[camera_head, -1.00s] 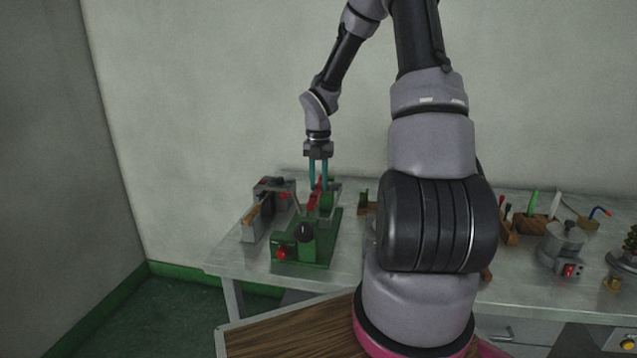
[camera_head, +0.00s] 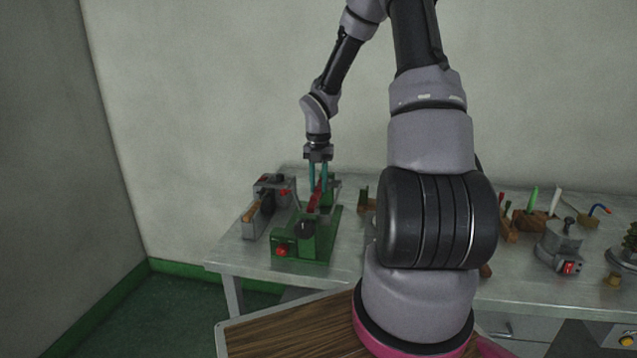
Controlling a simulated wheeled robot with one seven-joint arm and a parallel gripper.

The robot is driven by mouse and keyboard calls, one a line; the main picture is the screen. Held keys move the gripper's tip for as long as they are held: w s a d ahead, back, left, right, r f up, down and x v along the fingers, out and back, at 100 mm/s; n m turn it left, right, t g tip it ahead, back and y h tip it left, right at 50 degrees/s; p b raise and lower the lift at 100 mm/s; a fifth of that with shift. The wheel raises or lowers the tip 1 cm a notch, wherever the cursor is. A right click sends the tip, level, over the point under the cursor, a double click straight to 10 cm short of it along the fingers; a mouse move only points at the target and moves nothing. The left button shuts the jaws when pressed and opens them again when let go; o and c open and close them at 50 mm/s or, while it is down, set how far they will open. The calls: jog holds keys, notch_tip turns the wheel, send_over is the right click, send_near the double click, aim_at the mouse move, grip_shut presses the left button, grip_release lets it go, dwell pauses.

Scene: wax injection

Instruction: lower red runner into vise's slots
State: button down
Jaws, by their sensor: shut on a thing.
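The red runner (camera_head: 313,204) is a small red piece between my gripper's fingertips, over the far part of the vise. My gripper (camera_head: 318,187) points straight down, with its two teal fingers shut on the runner. The green vise (camera_head: 318,250) stands on the bench's left part, with a dark top piece (camera_head: 304,228) and a red knob (camera_head: 281,251) at its near end. The slots are too small to make out, so I cannot tell whether the runner is inside them or just above.
A grey device (camera_head: 250,222) with a wooden handle stands close left of the vise. My arm hides the bench's middle. A grey machine (camera_head: 558,250) and tools in a wooden block (camera_head: 528,220) are at the right. Bare bench top (camera_head: 232,256) lies left of the vise.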

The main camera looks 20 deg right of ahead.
aim_at(318, 187)
jog(key=shift+f, duration=0.65)
jog(key=c, duration=0.6)
grip_release()
notch_tip(318, 187, up, 11)
jog(key=shift+f, duration=0.1)
